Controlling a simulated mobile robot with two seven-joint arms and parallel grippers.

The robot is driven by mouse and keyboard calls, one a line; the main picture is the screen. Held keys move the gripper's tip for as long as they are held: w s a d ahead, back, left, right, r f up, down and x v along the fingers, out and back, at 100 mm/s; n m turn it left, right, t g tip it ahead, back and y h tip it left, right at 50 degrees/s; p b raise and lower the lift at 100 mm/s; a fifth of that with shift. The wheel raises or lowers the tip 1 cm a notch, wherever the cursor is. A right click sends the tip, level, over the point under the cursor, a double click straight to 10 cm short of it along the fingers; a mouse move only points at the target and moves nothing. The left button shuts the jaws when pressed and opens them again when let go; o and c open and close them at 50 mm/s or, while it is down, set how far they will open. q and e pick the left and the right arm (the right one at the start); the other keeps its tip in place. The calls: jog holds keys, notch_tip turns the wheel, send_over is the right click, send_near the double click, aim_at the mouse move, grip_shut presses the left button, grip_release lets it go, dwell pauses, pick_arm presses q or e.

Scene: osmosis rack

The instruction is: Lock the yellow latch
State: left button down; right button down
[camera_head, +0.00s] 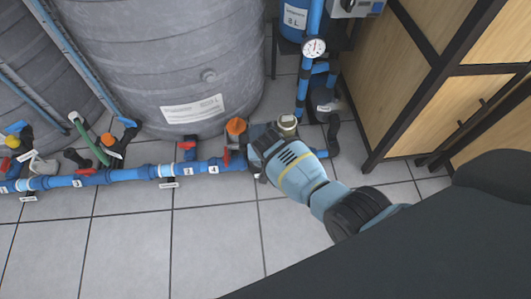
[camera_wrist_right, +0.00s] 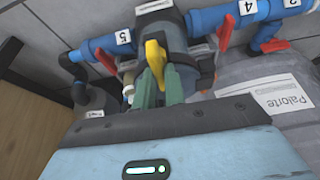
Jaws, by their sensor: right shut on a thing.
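The yellow latch (camera_wrist_right: 156,55) shows in the right wrist view, upright in front of a grey housing (camera_wrist_right: 160,30) on the blue pipe. The green fingers of my right gripper (camera_wrist_right: 159,88) are closed around its lower part. In the head view my right gripper (camera_head: 262,152) reaches in from the right to the pipe fitting, and its body hides the latch there. My left gripper is in neither view.
The blue pipe (camera_head: 130,175) runs low along the floor with red valve handles. An orange knob (camera_head: 236,127) stands close beside my right gripper. Grey tanks (camera_head: 160,60) stand behind, and a wooden cabinet (camera_head: 400,80) stands at right. The tiled floor (camera_head: 180,240) in front is clear.

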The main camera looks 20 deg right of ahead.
jog(key=c, duration=1.5)
grip_release()
jog(key=shift+c, duration=0.2)
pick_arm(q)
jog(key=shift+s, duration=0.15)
pick_arm(e)
jog(key=shift+o, duration=0.4)
